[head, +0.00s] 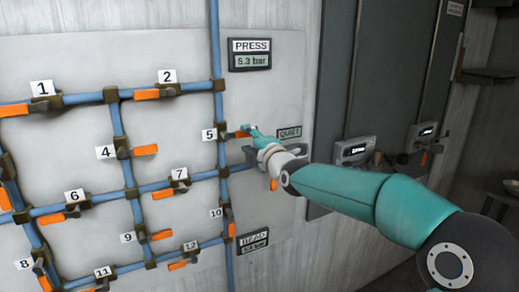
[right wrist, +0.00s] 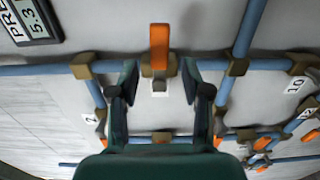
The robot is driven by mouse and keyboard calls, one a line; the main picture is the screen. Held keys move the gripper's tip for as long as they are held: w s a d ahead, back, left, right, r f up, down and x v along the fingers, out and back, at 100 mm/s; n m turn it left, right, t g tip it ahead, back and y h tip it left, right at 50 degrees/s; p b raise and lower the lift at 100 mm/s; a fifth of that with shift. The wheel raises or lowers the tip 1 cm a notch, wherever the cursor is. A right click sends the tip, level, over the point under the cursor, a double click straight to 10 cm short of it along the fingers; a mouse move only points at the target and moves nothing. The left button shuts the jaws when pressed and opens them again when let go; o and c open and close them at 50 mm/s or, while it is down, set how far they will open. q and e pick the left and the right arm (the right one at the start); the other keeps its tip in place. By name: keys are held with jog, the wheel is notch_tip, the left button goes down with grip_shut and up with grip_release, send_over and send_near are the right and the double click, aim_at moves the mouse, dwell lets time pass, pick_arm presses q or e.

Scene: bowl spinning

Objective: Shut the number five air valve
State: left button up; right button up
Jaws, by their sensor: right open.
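The number five valve sits on the vertical blue pipe, beside its white "5" label (head: 209,134). Its orange handle (head: 241,134) points right, across the pipe, in the head view. In the right wrist view the same handle (right wrist: 159,45) points up, square to the pipe, from a brown valve body (right wrist: 158,71). My right gripper (head: 251,131) is at this valve, partly covering it in the head view. In the right wrist view the open fingers (right wrist: 159,68) stand on either side of the valve and the handle's base, with gaps both sides. My left gripper is out of view.
Other numbered valves with orange handles sit on the pipe grid, such as 7 (head: 180,184) and 4 (head: 123,153). A PRESS display (head: 250,55) reads 5.3 bar above. Dark cabinet doors (head: 378,80) stand further right.

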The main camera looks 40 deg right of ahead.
jog(key=v, duration=0.7)
jog(key=shift+f, duration=0.1)
